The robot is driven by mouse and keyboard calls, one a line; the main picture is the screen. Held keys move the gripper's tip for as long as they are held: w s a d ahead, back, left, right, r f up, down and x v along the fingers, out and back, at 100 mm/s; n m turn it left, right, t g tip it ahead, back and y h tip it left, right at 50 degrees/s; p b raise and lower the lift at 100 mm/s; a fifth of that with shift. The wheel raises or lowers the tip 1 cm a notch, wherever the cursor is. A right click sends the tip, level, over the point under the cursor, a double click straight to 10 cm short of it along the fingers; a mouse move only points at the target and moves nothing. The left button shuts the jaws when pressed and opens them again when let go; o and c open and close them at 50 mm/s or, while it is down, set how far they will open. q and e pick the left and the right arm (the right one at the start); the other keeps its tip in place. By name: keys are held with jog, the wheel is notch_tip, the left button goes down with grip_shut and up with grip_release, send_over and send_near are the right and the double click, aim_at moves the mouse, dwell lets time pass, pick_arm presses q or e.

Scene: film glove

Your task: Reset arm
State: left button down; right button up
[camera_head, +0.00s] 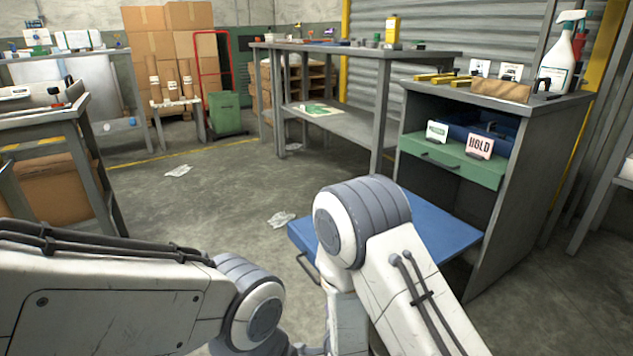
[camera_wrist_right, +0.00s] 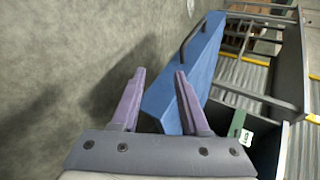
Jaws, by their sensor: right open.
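My right arm reaches in from the lower right of the head view and bends beside the blue drawer (camera_head: 436,226); its gripper is hidden there. In the right wrist view my right gripper (camera_wrist_right: 158,76) is open, with two purple fingers and nothing between them. The right finger overlaps the blue drawer (camera_wrist_right: 200,60) in the picture; I cannot tell whether they touch. My left arm comes in from the left of the head view, and its gripper is not in view.
The blue drawer juts out low from the grey cabinet, under a green drawer (camera_head: 455,163) with a HOLD card (camera_head: 480,146). A spray bottle (camera_head: 557,65) stands on top. Crumpled papers lie on the otherwise open floor (camera_head: 215,200). Workbenches stand left and behind.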

jog(key=s+d+r+n+g+h, duration=0.1)
jog(key=s+d+r+n+g, duration=0.8)
jog(key=s+d+r+n, duration=0.55)
jog(key=s+a+r+n+g+p, duration=0.2)
jog(key=s+a+r+n+p, duration=0.8)
jog(key=s+a+r+p, duration=0.4)
notch_tip(320, 180, up, 38)
jog(key=d+p, duration=0.1)
jog(key=p, duration=3.4)
jog(key=shift+w+r+y, duration=0.2)
jog(key=shift+r+y, duration=0.05)
jog(key=shift+y, duration=0.05)
